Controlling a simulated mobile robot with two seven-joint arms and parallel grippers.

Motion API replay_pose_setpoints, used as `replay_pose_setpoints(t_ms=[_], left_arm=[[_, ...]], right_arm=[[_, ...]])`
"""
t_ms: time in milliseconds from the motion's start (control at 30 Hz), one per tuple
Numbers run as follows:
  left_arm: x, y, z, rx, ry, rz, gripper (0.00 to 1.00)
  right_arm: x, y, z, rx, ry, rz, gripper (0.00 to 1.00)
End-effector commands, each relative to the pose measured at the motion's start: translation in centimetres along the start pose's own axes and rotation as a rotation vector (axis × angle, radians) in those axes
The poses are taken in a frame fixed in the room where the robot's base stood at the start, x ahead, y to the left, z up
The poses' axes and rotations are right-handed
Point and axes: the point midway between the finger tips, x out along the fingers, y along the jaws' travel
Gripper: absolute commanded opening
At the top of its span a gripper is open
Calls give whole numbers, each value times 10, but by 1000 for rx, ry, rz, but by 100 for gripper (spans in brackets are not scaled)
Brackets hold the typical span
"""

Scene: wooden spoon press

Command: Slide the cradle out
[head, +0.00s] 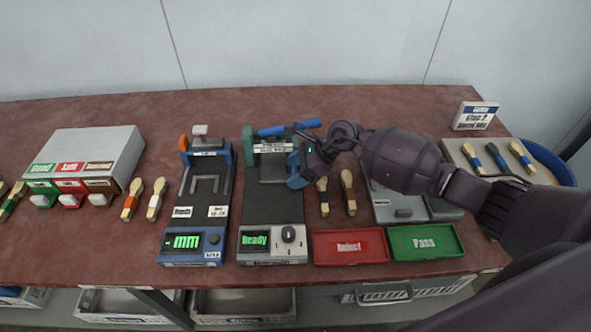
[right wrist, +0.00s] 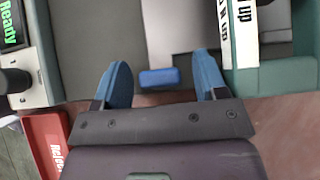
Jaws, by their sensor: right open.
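The press (head: 272,210) stands mid-table, with a dark bed, a green head and a screen reading "Ready". The cradle looks like the light grey plate (head: 272,172) under the press head; it also shows in the right wrist view (right wrist: 178,45). A small blue tab (right wrist: 158,78) sits at the cradle's near edge in that view. My right gripper (head: 291,171) is open at the press's right side. Its blue fingers (right wrist: 162,62) stand on either side of the tab, with a gap on both sides. My left gripper is not in view.
A blue lever handle (head: 290,128) lies above the press head. A red Reject tray (head: 350,262) and a green Pass tray (head: 425,256) lie in front. A blue gauge (head: 195,245) stands left.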

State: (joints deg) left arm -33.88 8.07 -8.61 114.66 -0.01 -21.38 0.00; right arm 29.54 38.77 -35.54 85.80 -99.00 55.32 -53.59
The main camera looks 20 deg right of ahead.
Motion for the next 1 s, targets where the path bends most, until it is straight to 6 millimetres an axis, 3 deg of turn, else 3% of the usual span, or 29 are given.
replay_pose_setpoints(t_ms=[67,467,667,1000], left_arm=[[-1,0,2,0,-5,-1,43],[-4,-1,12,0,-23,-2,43],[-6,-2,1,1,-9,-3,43],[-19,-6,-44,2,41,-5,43]], right_arm=[[0,0,0,0,0,0,61],[0,0,0,0,0,0,0],[-3,8,2,-2,1,-1,0],[-4,67,3,-3,1,-1,0]])
